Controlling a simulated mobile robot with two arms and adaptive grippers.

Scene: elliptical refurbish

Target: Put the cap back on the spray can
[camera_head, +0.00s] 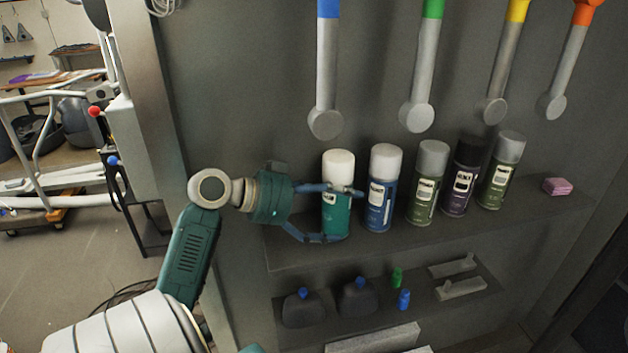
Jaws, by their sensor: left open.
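A teal spray can (335,216) with a white cap (339,163) on its top stands upright at the left end of the upper shelf. My left gripper (346,215) reaches in from the left at this can. Its blue fingers are spread apart, one across the can near the cap's lower edge and one near its base. I cannot tell whether they touch the can. A blue can (380,205) with a white cap, a green can (428,200), a dark purple can (461,185) and another green can (499,185) stand to the right, all with tops covered. My right gripper is not in view.
A pink block (557,186) lies at the right on the upper shelf (400,244). The lower shelf holds dark bottles (303,309) with blue caps and small green (397,278) and blue (403,300) items.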

